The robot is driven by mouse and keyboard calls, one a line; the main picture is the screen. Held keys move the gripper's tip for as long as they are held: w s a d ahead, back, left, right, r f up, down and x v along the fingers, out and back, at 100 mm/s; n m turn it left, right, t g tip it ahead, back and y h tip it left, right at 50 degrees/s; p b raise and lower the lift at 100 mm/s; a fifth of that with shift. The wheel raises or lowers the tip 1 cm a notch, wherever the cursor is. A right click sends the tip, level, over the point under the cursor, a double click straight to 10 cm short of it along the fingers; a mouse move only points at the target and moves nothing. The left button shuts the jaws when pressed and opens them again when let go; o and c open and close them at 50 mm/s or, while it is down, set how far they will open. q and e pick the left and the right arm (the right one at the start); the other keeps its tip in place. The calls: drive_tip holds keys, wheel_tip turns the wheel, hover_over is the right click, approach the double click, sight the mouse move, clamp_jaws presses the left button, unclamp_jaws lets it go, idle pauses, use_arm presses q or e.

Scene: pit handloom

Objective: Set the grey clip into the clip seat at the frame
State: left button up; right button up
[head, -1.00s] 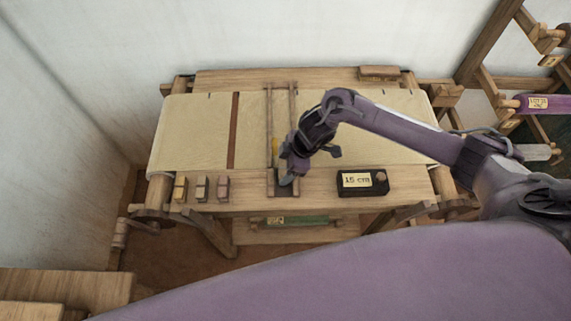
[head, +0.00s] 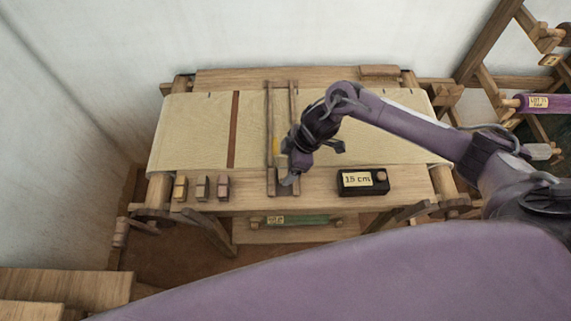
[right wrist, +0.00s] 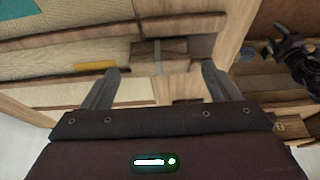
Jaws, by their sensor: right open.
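The wooden frame (head: 269,120) is a pair of rails running front to back across the cloth. A small dark grey piece, which looks like the grey clip (head: 281,191), lies at the frame's front end. In the right wrist view a dark grey block (right wrist: 160,50) shows there, just beyond my fingertips. I cannot tell the clip from its seat or see how deep it sits. My right gripper (head: 288,178) is open just above that end; its two fingers (right wrist: 162,72) are apart with nothing between them. My left gripper is not clearly seen.
Several small coloured blocks (head: 202,188) stand on the front beam at left. A black box labelled 15 cm (head: 362,182) sits right of the frame. A yellow piece (head: 275,147) lies by the left rail. A dark mechanical part (right wrist: 295,55), perhaps mine, shows at right.

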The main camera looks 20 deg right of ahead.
drive_tip(key=v, duration=1)
drive_tip(key=shift+d+r+b, duration=0.15)
drive_tip(key=shift+b, duration=0.3)
drive_tip(key=shift+s, duration=0.15)
